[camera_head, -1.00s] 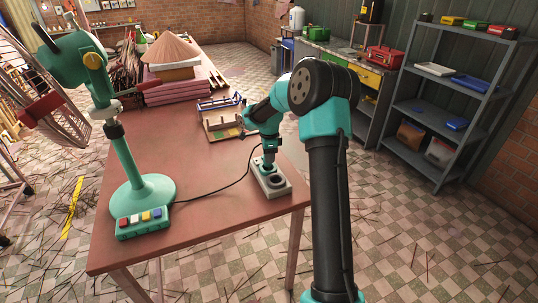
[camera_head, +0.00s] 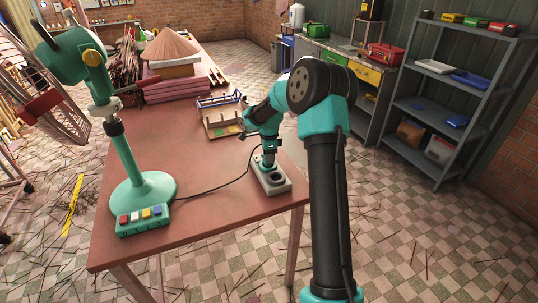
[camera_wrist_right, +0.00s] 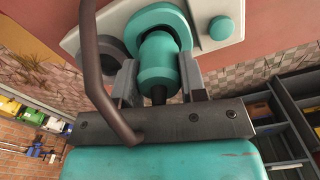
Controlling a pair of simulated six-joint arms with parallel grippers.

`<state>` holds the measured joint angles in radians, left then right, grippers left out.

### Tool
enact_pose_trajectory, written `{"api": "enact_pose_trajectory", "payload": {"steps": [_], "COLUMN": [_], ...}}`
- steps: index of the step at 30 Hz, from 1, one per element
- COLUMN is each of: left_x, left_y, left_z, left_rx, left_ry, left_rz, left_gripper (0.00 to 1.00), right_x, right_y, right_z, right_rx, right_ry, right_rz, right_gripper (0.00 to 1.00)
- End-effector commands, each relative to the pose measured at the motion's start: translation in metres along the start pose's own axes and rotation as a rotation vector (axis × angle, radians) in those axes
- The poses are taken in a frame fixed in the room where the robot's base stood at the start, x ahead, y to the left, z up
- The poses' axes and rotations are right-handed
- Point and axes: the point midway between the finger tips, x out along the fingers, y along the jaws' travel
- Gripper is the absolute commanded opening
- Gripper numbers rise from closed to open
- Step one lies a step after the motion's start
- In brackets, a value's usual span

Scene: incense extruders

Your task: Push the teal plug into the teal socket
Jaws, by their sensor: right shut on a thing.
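The teal plug (camera_wrist_right: 158,62) is between the two grey fingers of my right gripper (camera_wrist_right: 158,72), which is shut on it. In the wrist view the plug's far end lies over the teal socket (camera_wrist_right: 172,18), a ring on the pale socket strip (camera_wrist_right: 225,10). I cannot tell how deep the plug sits. In the head view my right gripper (camera_head: 268,161) points down at the far end of the socket strip (camera_head: 281,188). A dark round socket shows open at the strip's near end. My left gripper is not in view.
A black cord (camera_head: 213,194) runs left across the brown table (camera_head: 205,225) to a box of coloured buttons (camera_head: 143,221) by a green pedestal stand (camera_head: 150,190). A small wooden rack (camera_head: 221,125) stands behind my right gripper. The table's front middle is clear.

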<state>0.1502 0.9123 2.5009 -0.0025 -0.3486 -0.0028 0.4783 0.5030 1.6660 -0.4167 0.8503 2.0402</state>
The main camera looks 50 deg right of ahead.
Motion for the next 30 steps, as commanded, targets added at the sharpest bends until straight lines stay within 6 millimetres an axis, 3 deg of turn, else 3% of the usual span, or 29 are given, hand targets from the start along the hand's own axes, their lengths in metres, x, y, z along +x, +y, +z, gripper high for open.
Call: {"api": "enact_pose_trajectory", "payload": {"steps": [21,22,30], "left_x": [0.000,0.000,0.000], "left_y": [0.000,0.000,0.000], "left_z": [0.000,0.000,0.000], "left_rx": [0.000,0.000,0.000], "left_ry": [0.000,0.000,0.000], "left_rz": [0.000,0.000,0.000], "left_gripper": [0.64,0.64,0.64], "right_x": [0.011,0.011,0.011], "right_y": [0.000,0.000,0.000], "right_z": [0.000,0.000,0.000], "right_rx": [0.000,0.000,0.000], "right_ry": [0.000,0.000,0.000], "right_rz": [0.001,0.001,0.000], "right_gripper": [0.15,0.41,0.67]}}
